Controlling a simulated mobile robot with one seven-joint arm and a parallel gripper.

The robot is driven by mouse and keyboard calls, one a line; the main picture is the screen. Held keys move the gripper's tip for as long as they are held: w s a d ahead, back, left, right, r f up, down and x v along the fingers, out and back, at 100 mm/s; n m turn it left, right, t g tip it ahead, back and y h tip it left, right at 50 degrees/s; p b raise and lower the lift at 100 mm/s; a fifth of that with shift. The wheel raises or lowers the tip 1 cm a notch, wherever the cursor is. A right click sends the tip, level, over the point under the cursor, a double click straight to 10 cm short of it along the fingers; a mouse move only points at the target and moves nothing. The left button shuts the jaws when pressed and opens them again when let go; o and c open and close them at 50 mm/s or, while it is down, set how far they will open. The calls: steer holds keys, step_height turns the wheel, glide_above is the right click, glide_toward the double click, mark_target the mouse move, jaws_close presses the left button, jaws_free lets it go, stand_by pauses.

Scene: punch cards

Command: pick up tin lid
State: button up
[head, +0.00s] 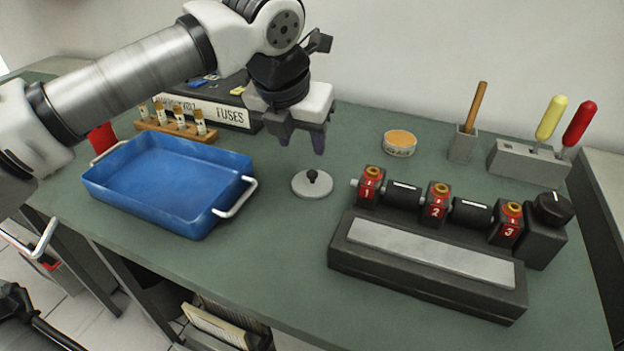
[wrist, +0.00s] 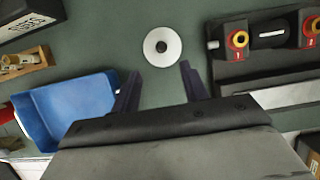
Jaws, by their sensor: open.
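The tin lid (head: 312,187) is a light grey disc with a small dark knob, lying flat on the green table. In the wrist view the lid (wrist: 163,47) lies beyond the fingertips, roughly centred between them. My gripper (head: 303,143) is open and empty, raised above the table near the lid. Its two dark fingers also show apart in the wrist view (wrist: 160,72). An open round tin (head: 400,143) with orange contents stands farther back to the right of the lid.
A blue tray (head: 170,187) with metal handles is left of the lid. A numbered block device (head: 430,265) stands to the right. Behind are a FUSES box (head: 215,112), a rack of vials (head: 172,130) and a tool holder (head: 530,163). The table around the lid is clear.

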mark_target(312, 172)
steer(key=p+x, duration=0.1)
steer(key=x, duration=0.9)
steer(key=shift+d, duration=0.15)
jaws_close()
steer(key=shift+r, duration=0.1)
